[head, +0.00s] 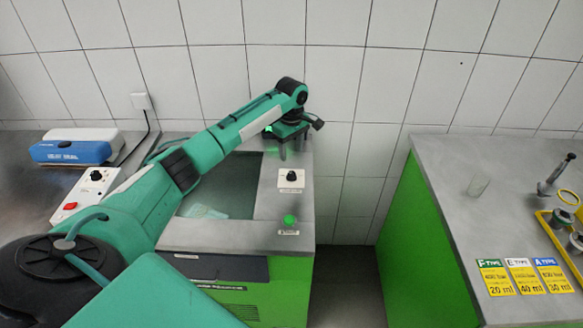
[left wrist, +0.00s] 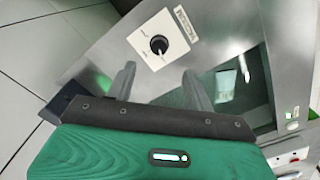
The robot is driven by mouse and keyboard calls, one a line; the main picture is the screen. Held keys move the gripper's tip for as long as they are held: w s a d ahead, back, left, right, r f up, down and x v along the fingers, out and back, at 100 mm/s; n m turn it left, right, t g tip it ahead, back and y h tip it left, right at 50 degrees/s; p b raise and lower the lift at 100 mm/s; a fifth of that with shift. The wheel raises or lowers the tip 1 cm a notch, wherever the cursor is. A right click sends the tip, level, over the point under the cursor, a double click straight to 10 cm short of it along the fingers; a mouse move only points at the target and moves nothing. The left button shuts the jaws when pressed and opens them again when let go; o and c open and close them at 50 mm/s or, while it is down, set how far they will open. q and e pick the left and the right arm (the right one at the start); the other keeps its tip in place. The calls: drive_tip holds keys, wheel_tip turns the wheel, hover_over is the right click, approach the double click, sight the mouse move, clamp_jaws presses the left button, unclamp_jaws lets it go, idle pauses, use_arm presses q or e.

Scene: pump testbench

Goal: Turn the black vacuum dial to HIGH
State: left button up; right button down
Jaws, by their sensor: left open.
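The black vacuum dial (head: 291,175) sits on a white square plate (head: 290,186) on the grey top of the green bench. In the left wrist view the dial (left wrist: 159,44) is round and black, on its white plate (left wrist: 146,35) beside a VACUUM label (left wrist: 185,23). The plate's small position marks are too small to read, so I cannot tell the dial's setting. My left gripper (head: 292,150) is open and empty, pointing down above and behind the dial. In the left wrist view its fingers (left wrist: 159,74) are spread, with the dial beyond the gap, apart from them.
A green button (head: 289,220) stands in front of the dial. A recessed basin (head: 225,185) lies left of it. A white control box (head: 88,194) with another black knob is far left. A second green bench (head: 455,200) stands right, across a gap.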

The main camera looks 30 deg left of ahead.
sight(291, 173)
use_arm(q)
wheel_tip(291, 173, down, 4)
drive_tip(key=shift+p, duration=0.3)
wheel_tip(291, 173, down, 4)
drive_tip(key=shift+w+f+p, duration=0.1)
drive_tip(key=shift+f+p, duration=0.05)
drive_tip(key=shift+p, duration=0.15)
drive_tip(key=shift+f, duration=0.4)
drive_tip(key=shift+a+f, duration=0.1)
drive_tip(key=shift+f, duration=0.3)
drive_tip(key=shift+c, duration=0.4)
use_arm(e)
drive_tip(key=shift+w+a+r, duration=0.1)
drive_tip(key=shift+a+r, duration=0.1)
drive_tip(key=shift+r, duration=0.25)
drive_tip(key=shift+w+a+r, duration=0.1)
drive_tip(key=shift+a+r, duration=0.05)
drive_tip(key=shift+r, duration=0.25)
use_arm(q)
drive_tip(key=c, duration=0.9)
use_arm(e)
drive_tip(key=shift+d, duration=0.5)
use_arm(q)
drive_tip(key=shift+r, duration=0.1)
use_arm(e)
drive_tip(key=shift+r, duration=0.15)
